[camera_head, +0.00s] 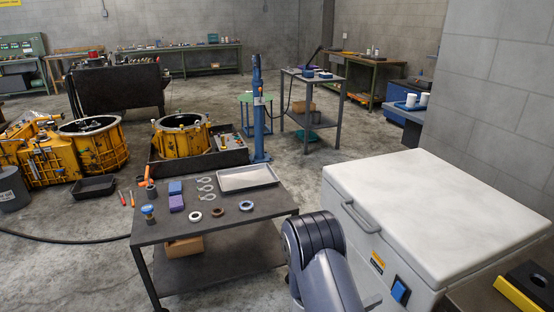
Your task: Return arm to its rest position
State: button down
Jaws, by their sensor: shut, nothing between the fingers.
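A grey and black part of my arm (322,262) shows at the bottom centre. It stands between the dark work table (225,222) and the white chest (450,205). My gripper is not in view, so its fingers cannot be seen. Nothing in view is held by the part of the arm that shows.
The table holds a metal tray (248,178), rings (246,206), purple blocks (177,203) and several small parts. Yellow housings (182,140) stand behind it. A blue column (258,110) rises beyond the table. A black hose (70,241) crosses the floor at left.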

jog(key=shift+v, duration=0.9)
